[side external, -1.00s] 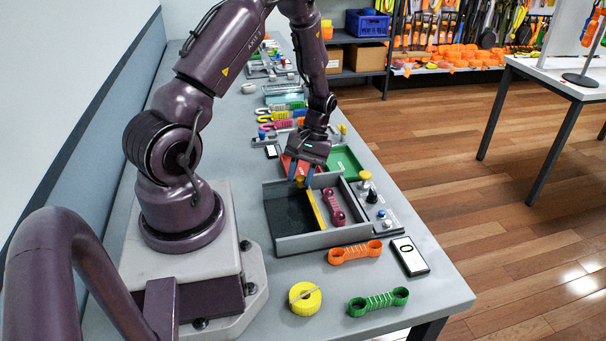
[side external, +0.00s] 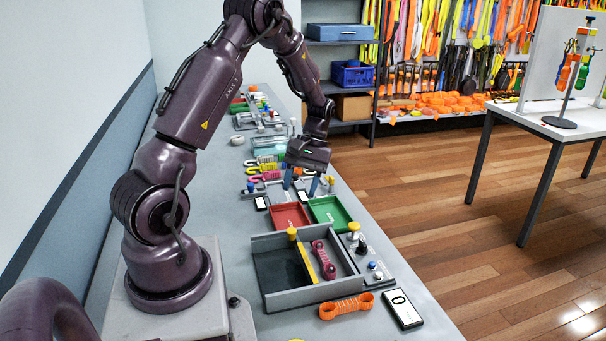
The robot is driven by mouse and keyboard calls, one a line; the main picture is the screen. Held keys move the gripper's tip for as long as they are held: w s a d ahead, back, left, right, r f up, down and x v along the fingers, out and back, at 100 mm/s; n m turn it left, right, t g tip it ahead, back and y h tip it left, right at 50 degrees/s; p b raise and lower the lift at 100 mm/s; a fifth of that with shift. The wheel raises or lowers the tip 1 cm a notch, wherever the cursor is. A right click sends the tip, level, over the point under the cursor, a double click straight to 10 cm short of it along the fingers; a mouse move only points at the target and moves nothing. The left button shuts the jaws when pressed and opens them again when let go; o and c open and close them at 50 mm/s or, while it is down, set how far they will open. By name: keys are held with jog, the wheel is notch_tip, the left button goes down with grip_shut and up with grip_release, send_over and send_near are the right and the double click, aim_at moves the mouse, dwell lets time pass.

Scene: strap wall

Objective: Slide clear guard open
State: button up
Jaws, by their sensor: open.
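A grey open box (side external: 322,293) sits on the bench, with a dark left part and a pink strap link (side external: 323,260) in its right part. A yellow bar (side external: 307,264) runs between the two parts, with a yellow knob (side external: 292,233) at its far end. The clear guard itself is hard to make out; I cannot tell its edges. My gripper (side external: 301,186) is open and empty. It is apart from the knob, above and beyond the box, near the far edges of the red and green trays.
A red tray (side external: 290,215) and a green tray (side external: 329,209) lie just behind the box. A small panel with knobs (side external: 366,255) is at its right. An orange link (side external: 346,307) and a counter (side external: 402,309) lie in front. Several coloured straps (side external: 266,168) lie farther back.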

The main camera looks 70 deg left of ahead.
jog(key=shift+v, duration=1.35)
